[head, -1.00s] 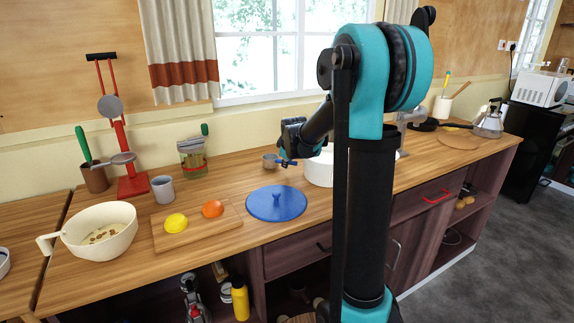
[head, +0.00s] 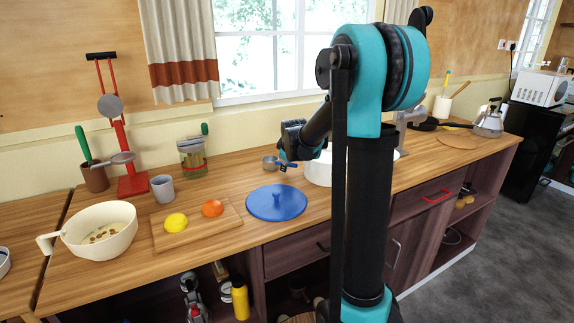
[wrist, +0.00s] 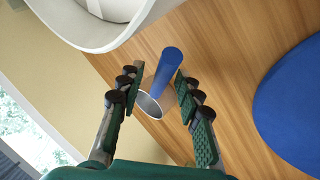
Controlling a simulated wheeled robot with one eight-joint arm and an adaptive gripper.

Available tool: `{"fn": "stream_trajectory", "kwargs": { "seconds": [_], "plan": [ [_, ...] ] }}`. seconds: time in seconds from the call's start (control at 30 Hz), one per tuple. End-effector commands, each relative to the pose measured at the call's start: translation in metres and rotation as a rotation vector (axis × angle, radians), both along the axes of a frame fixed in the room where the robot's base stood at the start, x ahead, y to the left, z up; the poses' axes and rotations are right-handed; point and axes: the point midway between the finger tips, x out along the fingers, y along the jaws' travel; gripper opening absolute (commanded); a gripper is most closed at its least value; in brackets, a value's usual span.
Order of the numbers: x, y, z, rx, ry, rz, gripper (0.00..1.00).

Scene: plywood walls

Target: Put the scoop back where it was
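The scoop has a grey metal cup (head: 270,163) and a blue handle. In the head view it is on or just above the wooden counter, behind the blue lid and left of the white pot. My gripper (head: 286,164) is at its handle. In the wrist view my gripper (wrist: 160,82) has its fingers apart, with the blue handle (wrist: 167,70) between them and a gap visible beside it. The cup (wrist: 149,105) is between the fingers, nearer my palm. Whether the scoop's underside touches the counter cannot be told.
The blue lid (head: 277,203) lies in front. The white pot (head: 318,172) is close on the right, partly hidden by my arm. A cutting board (head: 190,234) with a lemon and an orange, a grey cup (head: 162,188) and a glass jar (head: 193,158) are left.

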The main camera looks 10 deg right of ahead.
Motion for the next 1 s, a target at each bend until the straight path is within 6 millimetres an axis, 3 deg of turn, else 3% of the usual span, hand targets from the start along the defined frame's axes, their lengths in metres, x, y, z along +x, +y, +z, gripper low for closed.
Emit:
{"fn": "stream_trajectory", "kwargs": {
  "seconds": [0.7,1.0],
  "plan": [
    [-0.068,0.002,0.08,0.0,0.0,0.0,0.35],
    [-0.077,0.002,0.091,0.0,0.0,0.0,0.35]
  ]
}}
